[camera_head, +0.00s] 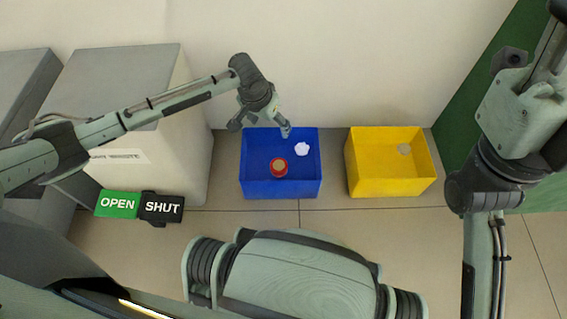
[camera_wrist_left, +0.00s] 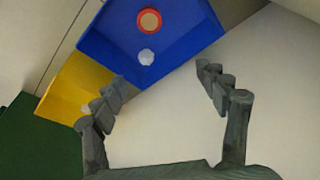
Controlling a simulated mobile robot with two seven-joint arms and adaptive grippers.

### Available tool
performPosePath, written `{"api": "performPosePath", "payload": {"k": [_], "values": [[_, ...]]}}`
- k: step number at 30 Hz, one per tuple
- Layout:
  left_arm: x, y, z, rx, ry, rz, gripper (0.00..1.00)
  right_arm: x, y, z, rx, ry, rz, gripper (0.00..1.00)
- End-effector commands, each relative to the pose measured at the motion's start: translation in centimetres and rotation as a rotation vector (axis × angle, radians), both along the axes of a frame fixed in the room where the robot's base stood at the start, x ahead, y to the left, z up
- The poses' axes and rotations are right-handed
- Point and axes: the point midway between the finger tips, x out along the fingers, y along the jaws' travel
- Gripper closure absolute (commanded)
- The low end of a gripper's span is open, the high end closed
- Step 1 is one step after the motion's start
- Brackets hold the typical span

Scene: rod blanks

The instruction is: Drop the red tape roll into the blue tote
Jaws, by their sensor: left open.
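My left gripper (camera_head: 262,126) is over the back edge of the blue tote, apart from the roll. In the left wrist view my left gripper (camera_wrist_left: 163,82) has its fingers wide apart, with nothing between them. My right arm shows at the right of the head view, but I cannot make out its gripper.
A white crumpled piece (camera_head: 302,149) lies in the blue tote near the roll. A yellow tote (camera_head: 390,187) stands to the right with a pale piece (camera_head: 404,149) in it. Green OPEN (camera_head: 118,204) and black SHUT (camera_head: 162,208) signs are at the left, by a grey bin (camera_head: 150,85).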

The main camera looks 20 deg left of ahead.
Motion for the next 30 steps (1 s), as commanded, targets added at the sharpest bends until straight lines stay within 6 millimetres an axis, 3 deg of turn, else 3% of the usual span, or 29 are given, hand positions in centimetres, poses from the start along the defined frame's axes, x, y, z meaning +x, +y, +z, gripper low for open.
{"api": "performPosePath", "payload": {"k": [3, 9, 26, 30], "values": [[-0.6, 0.1, 2.2, -0.001, -0.001, 0.000, 0.26, 0.0, 0.0, 0.0, 0.000, 0.000, 0.000, 0.60], [-1.2, 0.3, 4.4, 0.000, 0.000, 0.000, 0.26, 0.0, 0.0, 0.0, 0.000, -0.001, 0.000, 0.60], [-1.3, 0.3, 4.8, -0.001, -0.001, 0.000, 0.26, 0.0, 0.0, 0.0, 0.000, -0.001, 0.000, 0.60], [-0.7, -2.3, 5.4, -0.067, -0.065, -0.039, 0.26, 0.0, 0.0, 0.0, 0.000, -0.001, 0.000, 0.60]]}}
